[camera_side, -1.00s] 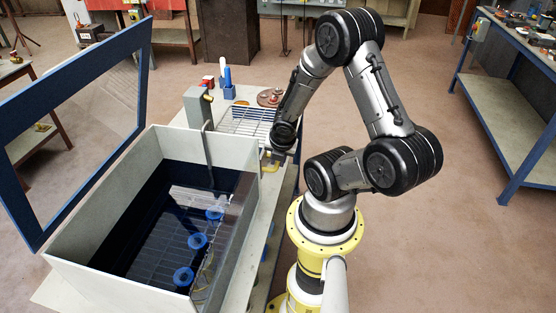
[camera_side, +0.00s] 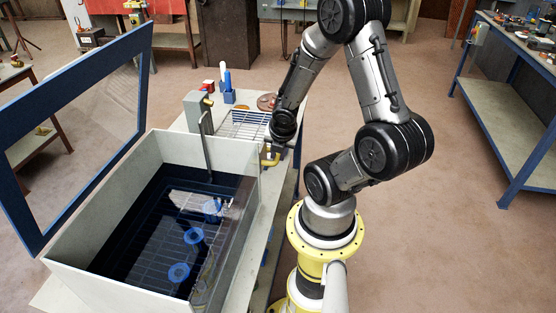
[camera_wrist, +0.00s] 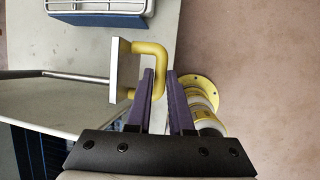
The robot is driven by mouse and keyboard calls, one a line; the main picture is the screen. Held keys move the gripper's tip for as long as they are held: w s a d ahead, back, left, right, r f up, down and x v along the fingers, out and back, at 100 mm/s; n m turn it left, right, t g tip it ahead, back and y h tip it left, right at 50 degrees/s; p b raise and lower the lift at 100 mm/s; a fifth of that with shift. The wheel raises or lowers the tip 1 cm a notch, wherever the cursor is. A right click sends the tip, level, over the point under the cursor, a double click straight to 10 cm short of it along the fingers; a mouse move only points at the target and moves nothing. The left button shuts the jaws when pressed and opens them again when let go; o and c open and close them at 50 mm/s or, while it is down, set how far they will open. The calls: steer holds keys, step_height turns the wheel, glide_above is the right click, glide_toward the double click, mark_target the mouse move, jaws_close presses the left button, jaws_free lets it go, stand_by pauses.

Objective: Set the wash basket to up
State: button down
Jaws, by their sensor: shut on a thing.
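The wash basket, a dark wire rack (camera_side: 165,240), sits inside the grey tank (camera_side: 98,190). Several blue-ringed pipes, such as the middle one (camera_side: 193,236), stand in it. A bent grey rod (camera_side: 207,150) rises over the tank's back wall. My gripper (camera_side: 275,146) is at the tank's back right corner, shut on the yellow handle (camera_side: 267,160). In the wrist view the yellow handle (camera_wrist: 150,48) is fixed to a pale plate (camera_wrist: 120,70), with a grey bar behind it. My purple fingers (camera_wrist: 160,80) are around its outer bar; the contact is partly hidden.
The framed lid (camera_side: 75,125) stands open at the left. A wire tray (camera_side: 243,125), a blue holder (camera_side: 229,97) and a grey post (camera_side: 194,108) stand behind the tank. The floor to the right is clear up to a blue workbench (camera_side: 505,110).

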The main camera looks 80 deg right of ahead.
step_height(320, 180, up, 8)
steer(key=shift+r, duration=0.15)
stand_by(0.7)
steer(key=c, duration=0.8)
jaws_free()
steer(key=shift+r, duration=0.1)
steer(key=v, duration=1.3)
steer(key=shift+a+r, duration=0.25)
